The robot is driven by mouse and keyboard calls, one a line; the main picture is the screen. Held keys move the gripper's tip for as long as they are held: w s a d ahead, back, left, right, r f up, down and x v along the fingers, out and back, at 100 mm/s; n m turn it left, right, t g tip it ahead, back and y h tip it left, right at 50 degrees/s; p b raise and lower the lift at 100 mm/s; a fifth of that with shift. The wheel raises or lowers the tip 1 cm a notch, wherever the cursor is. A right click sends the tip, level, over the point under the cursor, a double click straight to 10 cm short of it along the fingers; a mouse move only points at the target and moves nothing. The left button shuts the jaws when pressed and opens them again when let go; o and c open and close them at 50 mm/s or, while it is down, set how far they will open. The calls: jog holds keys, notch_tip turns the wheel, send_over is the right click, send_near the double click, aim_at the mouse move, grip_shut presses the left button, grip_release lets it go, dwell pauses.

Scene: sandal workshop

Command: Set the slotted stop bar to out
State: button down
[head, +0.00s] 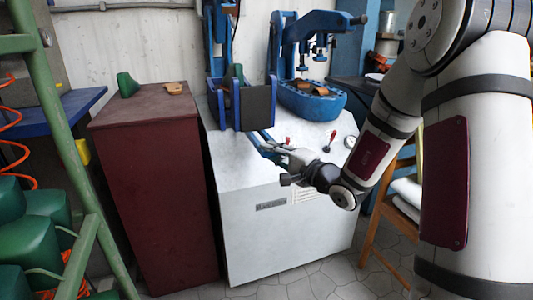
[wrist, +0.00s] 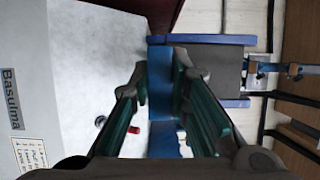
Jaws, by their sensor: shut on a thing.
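The slotted stop bar (wrist: 160,70) looks like a flat blue bar extending from the front of the blue press frame. My gripper (wrist: 158,97) has its green-lined fingers on either side of this bar and is shut on it. In the head view my gripper (head: 268,143) is low in front of the dark press plate (head: 257,107), above the front of the white machine top. The fingers hide part of the bar, and its slot cannot be made out.
The white machine cabinet (head: 285,232) has small red-knobbed levers (head: 331,138) on top. A blue press with a sandal form (head: 312,98) stands at right. A dark red cabinet (head: 155,190) stands at left, with a green form (head: 127,84) on it. A green ladder-like frame (head: 62,130) is nearer.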

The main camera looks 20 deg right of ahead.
jog(key=shift+s+f, duration=0.1)
jog(key=shift+s, duration=0.15)
jog(key=c, duration=1.5)
grip_release()
jog(key=shift+s, duration=0.1)
jog(key=v, duration=1.2)
